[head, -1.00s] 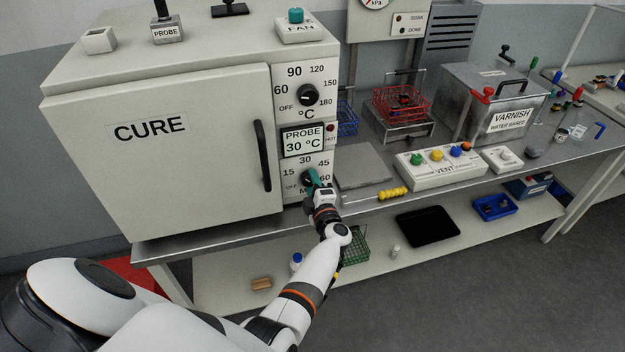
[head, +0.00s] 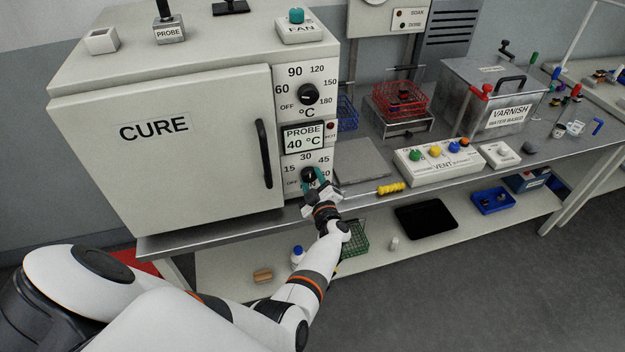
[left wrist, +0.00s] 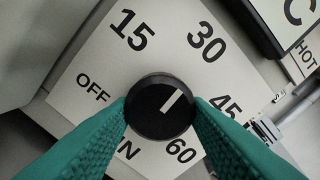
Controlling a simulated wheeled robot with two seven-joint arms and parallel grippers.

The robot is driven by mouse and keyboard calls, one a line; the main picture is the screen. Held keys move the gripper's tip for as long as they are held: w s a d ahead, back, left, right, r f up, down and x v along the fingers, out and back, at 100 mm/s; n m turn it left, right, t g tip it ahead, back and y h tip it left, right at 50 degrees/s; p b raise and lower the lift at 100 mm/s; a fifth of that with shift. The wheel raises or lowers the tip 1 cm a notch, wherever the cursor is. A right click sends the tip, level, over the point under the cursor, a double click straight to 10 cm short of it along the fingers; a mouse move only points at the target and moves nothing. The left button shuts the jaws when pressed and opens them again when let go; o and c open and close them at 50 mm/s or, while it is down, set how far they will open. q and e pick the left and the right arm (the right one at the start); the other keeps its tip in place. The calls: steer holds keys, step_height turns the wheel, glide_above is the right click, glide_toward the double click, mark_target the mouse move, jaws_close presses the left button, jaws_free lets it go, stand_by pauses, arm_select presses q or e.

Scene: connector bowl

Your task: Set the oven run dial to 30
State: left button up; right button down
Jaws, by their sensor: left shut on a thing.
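The run dial (head: 307,174) is the lower black knob on the oven's front panel, marked OFF, 15, 30, 45 and 60. In the left wrist view the dial (left wrist: 150,122) has a white pointer line, aimed up and right close to the 30, slightly toward the 45 side. My left gripper (head: 316,182) is shut on the dial, with one teal finger on each side of it. The fingers in the left wrist view (left wrist: 160,118) hide parts of the panel below the knob. My right gripper is not in view.
Above are the probe display (head: 303,138) reading 40 °C and the temperature dial (head: 308,94). The oven door handle (head: 263,154) is left of the panel. A grey plate (head: 362,162) and a yellow-handled tool (head: 391,188) lie on the bench to the right.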

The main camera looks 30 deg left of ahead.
arm_select(q)
steer(key=shift+f, duration=0.1)
stand_by(0.3)
steer(key=o, duration=1)
steer(key=shift+c, duration=0.2)
